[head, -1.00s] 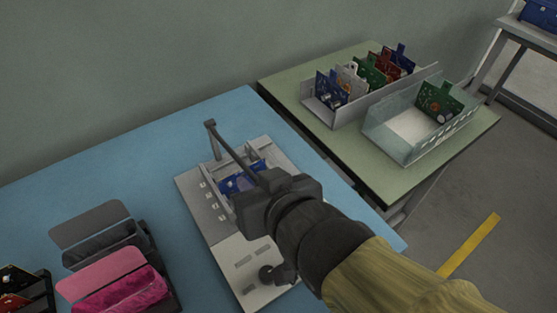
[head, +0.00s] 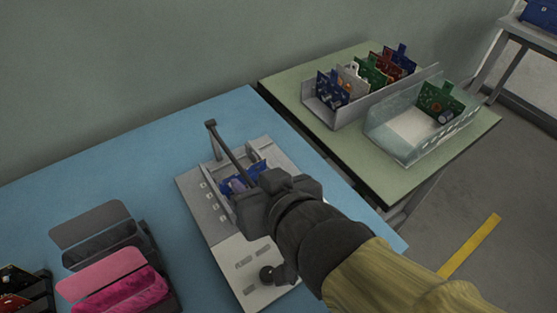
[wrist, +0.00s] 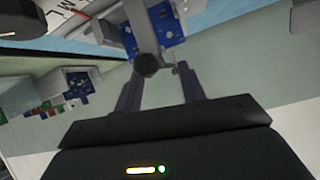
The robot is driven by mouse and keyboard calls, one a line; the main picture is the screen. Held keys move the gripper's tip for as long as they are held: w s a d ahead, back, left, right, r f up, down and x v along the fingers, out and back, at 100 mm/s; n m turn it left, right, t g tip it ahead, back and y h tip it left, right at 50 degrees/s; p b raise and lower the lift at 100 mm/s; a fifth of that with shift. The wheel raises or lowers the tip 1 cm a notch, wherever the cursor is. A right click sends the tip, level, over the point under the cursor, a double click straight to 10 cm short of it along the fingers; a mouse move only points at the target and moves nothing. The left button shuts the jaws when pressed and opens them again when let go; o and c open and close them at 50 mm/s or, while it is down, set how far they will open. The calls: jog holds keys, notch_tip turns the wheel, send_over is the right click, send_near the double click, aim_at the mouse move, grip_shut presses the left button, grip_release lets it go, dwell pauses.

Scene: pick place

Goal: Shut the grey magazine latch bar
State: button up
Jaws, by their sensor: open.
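The dark grey latch bar (head: 231,152) runs from the top of a short upright post at the far left of the grey magazine fixture (head: 204,206) toward my gripper (head: 263,190). A blue circuit board (head: 238,184) sits in the fixture beneath the bar. In the wrist view the bar (wrist: 141,22) ends in a dark round knob (wrist: 147,65). My gripper's open fingers (wrist: 160,80) are around or close by the knob; I cannot tell whether they touch it. My gripper hides the bar's near end in the head view.
A pink bin (head: 112,268) and a grey bin (head: 92,222) stand left on the blue table (head: 120,150). On the green table, a grey rack (head: 350,112) holds several boards and a clear bin (head: 400,137) holds a green one. A black knob (head: 267,274) is on the fixture's front.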

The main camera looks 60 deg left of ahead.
jog(key=p+v, duration=0.4)
jog(key=v, duration=0.3)
jog(key=shift+d, duration=0.2)
jog(key=shift+r, duration=0.1)
dwell(0.4)
